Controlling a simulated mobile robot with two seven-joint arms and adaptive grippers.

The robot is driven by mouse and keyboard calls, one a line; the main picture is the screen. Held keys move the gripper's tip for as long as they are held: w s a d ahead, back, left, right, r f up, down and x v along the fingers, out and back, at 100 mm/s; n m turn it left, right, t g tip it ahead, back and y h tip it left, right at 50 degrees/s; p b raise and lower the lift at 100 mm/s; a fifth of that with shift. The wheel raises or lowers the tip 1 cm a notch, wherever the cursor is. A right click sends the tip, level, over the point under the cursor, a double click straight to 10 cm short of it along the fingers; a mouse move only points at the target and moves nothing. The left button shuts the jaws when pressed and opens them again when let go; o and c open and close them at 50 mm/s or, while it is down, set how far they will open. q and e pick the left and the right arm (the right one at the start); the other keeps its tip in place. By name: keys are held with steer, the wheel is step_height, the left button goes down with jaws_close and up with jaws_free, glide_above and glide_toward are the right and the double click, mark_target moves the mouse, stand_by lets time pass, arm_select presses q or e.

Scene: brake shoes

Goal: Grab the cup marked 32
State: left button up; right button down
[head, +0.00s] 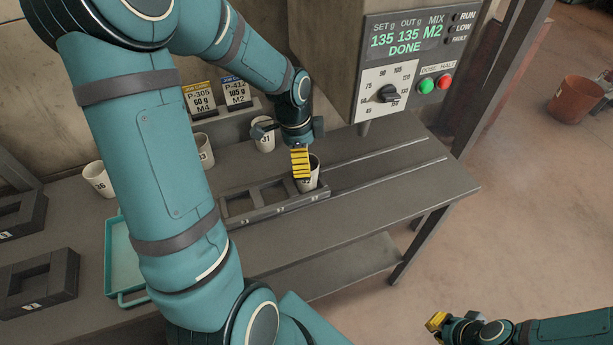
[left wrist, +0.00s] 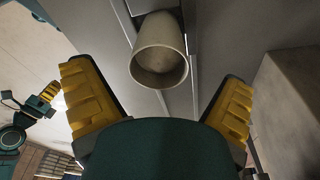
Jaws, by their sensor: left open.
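A white cup (head: 311,172) stands in the right-hand slot of a grey rack (head: 240,219). Its mark is partly hidden by my finger; only what looks like a 2 shows, so I cannot read it fully. My left gripper (head: 302,163) is at this cup, its yellow finger in front of the rim. In the left wrist view the cup (left wrist: 160,62) lies between the two spread yellow fingers of the left gripper (left wrist: 158,80), with clear gaps on both sides. My right gripper (head: 438,321) is low at the right, away from the table; its jaw opening is unclear.
Other cups stand behind: one marked 31 (head: 265,141), one marked 36 (head: 98,180) and one partly hidden by my arm (head: 206,155). A dispenser (head: 400,60) reading DONE overhangs the table at the right. A teal tray (head: 113,270) is at the left. The grooved tabletop (head: 400,185) right of the rack is clear.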

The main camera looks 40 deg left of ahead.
arm_select(q)
steer(key=f, duration=0.3)
steer(key=f+b, duration=0.1)
steer(key=f, duration=0.1)
steer(key=shift+w+d, duration=0.25)
steer(key=shift+d, duration=0.15)
steer(key=c, duration=1.4)
